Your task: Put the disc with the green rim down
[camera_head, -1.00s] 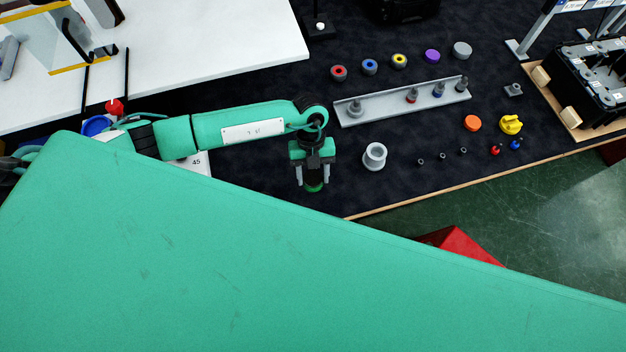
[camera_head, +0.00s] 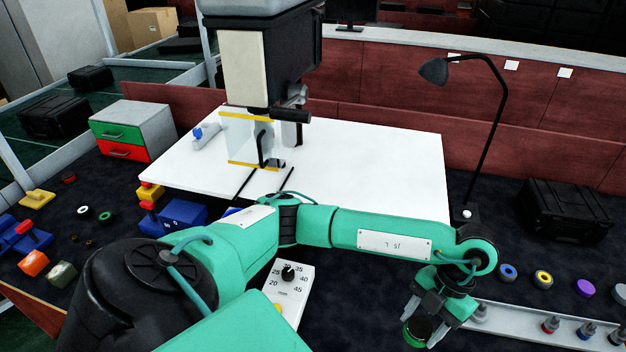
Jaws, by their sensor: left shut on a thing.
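The disc with the green rim (camera_head: 416,332) is dark with a green edge. It shows at the bottom of the head view, right of the middle. My left gripper (camera_head: 425,322) points down and is shut on this disc, between its two grey fingers. The disc looks tilted and held over the dark table, but its exact height is hard to tell. My right gripper is not in view.
A grey rail (camera_head: 545,325) with several pegs lies right of my left gripper. Blue (camera_head: 507,272), yellow (camera_head: 543,279) and purple (camera_head: 585,287) ringed discs sit behind it. A dial box (camera_head: 288,290) stands to the left. A white board (camera_head: 390,165) lies behind my arm.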

